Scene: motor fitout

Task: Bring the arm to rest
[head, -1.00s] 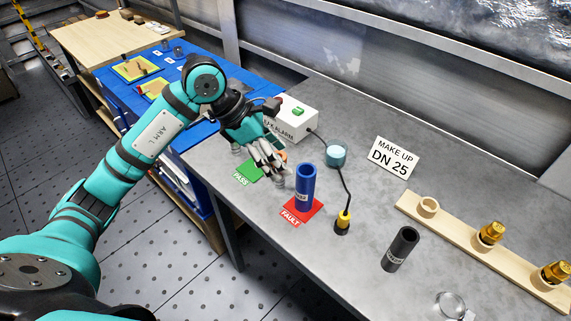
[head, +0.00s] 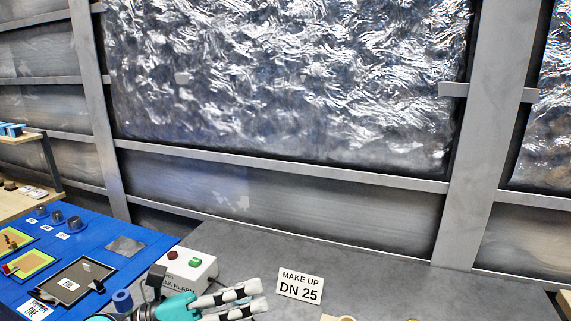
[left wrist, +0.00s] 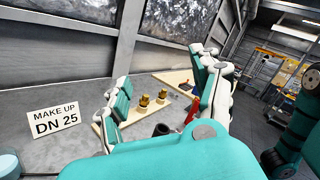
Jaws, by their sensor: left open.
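My left gripper (head: 250,298) is at the bottom edge of the head view, in front of the alarm box. Its teal and white fingers point right, and the rest of the arm is cut off below. In the left wrist view the fingers (left wrist: 165,88) stand wide apart, with nothing held between them. Behind the gap lie the grey bench and a wooden strip with brass fittings (left wrist: 144,100). My right gripper cannot be made out in either view.
The white alarm box (head: 202,277) with red and green buttons stands beside the gripper. The DN 25 sign (head: 300,286) is right of it. A blue ring-shaped top (head: 122,300) shows left of the box. A black tube (left wrist: 160,129) stands on the bench.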

